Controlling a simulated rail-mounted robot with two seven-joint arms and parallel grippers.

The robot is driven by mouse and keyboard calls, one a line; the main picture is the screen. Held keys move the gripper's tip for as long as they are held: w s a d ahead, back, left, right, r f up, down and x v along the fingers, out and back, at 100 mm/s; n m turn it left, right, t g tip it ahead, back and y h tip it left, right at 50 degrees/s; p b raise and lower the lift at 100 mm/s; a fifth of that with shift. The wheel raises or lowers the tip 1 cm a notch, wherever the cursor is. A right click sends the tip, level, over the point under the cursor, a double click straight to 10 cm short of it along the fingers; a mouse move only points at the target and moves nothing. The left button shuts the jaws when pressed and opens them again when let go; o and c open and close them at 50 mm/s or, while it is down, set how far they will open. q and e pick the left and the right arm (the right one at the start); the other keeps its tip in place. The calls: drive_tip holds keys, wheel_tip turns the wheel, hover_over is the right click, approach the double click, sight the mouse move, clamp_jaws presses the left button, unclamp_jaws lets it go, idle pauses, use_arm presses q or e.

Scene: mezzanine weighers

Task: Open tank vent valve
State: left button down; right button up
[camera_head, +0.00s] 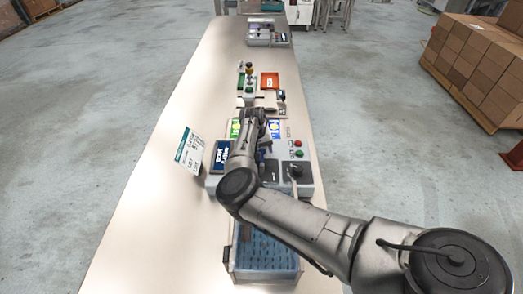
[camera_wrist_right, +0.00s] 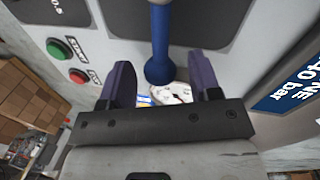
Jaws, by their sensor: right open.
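A blue lever with a rounded end (camera_wrist_right: 160,66) stands out from a grey panel (camera_wrist_right: 110,20) in the right wrist view. I take it to be the vent valve's handle, though no label on it is readable. My right gripper (camera_wrist_right: 160,78) is open, its two dark purple fingers on either side of the lever's rounded end. Gaps show on both sides, and I see no grip on it. In the head view my right arm reaches over the grey control unit (camera_head: 304,181) and hides much of it, including the lever. My left gripper is not in view.
A green button (camera_wrist_right: 60,49) and a red button (camera_wrist_right: 78,76) sit beside the lever. A blue display (camera_wrist_right: 292,88) is at the right. A blue-topped bin (camera_head: 262,258) stands nearer on the table, a tilted card (camera_head: 189,150) at left.

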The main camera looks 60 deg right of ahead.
clamp_jaws()
idle(0.6)
